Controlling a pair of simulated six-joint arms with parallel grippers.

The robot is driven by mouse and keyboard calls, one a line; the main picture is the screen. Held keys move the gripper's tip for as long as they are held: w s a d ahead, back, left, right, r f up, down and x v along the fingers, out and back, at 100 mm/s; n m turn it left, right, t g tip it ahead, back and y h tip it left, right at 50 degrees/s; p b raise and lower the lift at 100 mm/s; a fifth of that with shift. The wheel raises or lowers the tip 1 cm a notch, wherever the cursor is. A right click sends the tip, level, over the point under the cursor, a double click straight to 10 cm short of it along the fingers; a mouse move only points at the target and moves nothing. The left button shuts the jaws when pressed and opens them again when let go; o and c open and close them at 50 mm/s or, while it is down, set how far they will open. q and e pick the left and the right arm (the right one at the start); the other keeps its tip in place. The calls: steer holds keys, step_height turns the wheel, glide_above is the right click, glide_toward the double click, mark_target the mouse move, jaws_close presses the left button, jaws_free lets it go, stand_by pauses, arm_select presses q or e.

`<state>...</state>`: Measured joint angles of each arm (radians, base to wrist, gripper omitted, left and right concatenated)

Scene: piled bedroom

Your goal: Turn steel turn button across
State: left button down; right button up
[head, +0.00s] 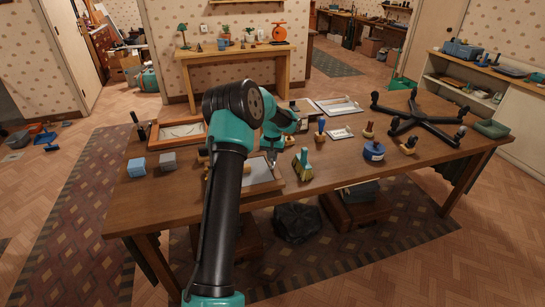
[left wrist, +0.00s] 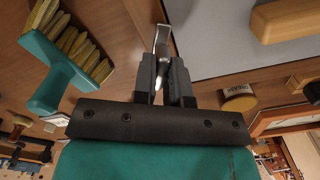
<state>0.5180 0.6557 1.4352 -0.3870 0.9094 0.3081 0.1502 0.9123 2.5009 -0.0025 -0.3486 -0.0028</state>
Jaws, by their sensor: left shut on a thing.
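The steel turn button (left wrist: 162,40) is a narrow bright metal piece in the left wrist view, at the edge of a grey panel (left wrist: 215,28). My left gripper (left wrist: 161,66) is shut on it, with the steel showing between and beyond the fingers. In the head view my left gripper (head: 272,157) is over the wood-framed grey panel (head: 262,170) on the table, and my arm hides much of that panel. The button is too small and covered to make out there. My right gripper is in neither view.
A brush with a teal handle (head: 302,164) lies close to the right of the panel; it also shows in the left wrist view (left wrist: 60,72). A blue round container (head: 373,151) and black star-shaped base (head: 425,118) are right.

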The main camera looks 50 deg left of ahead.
arm_select(q)
steer(key=m, duration=0.6)
steer(key=shift+m, duration=0.3)
steer(key=m, duration=0.5)
steer(key=shift+m, duration=0.3)
steer(key=c, duration=1.2)
jaws_free()
steer(key=shift+o, duration=0.2)
step_height(320, 180, up, 18)
steer(key=shift+f, duration=0.25)
